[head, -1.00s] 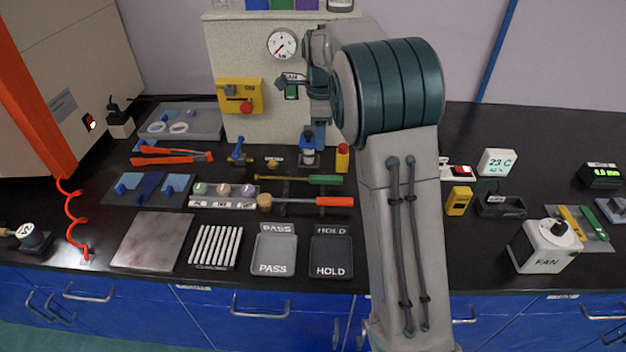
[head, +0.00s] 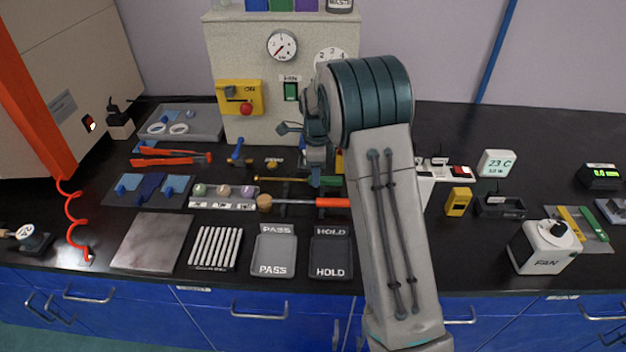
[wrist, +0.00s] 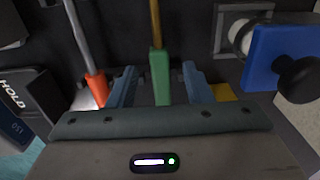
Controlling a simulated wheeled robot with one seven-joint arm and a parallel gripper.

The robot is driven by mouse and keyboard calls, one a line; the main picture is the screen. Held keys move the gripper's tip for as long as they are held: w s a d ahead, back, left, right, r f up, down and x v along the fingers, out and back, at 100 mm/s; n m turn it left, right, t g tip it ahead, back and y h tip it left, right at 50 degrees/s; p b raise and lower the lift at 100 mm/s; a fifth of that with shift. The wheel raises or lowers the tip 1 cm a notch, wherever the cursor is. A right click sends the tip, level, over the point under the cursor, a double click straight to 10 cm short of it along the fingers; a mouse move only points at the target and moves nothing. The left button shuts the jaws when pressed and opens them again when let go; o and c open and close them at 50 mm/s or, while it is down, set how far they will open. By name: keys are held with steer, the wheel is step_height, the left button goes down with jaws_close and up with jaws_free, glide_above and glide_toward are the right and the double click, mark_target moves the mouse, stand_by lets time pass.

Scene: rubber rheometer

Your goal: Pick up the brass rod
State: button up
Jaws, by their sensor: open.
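The brass rod (head: 283,180) lies on the dark bench. It has a thin brass shaft and a green handle, which my arm partly covers in the head view. In the wrist view its shaft (wrist: 155,24) runs away from me and its green handle (wrist: 160,78) shows between my fingers. My gripper (wrist: 158,72) is open, with one blue-grey finger on each side of the handle and a visible gap on both sides. In the head view my gripper (head: 315,172) is low over the handle end. I cannot tell its exact height above the handle.
An orange-handled tool (head: 333,202) lies close in front of the rod, and its handle (wrist: 96,86) is left of my fingers in the wrist view. A blue block with a black knob (wrist: 275,58) is at right. HOLD (head: 331,262) and PASS (head: 274,262) trays are nearer the front edge.

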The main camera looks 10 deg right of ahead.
steer(key=shift+f, duration=0.9)
jaws_close()
steer(key=shift+r, duration=0.15)
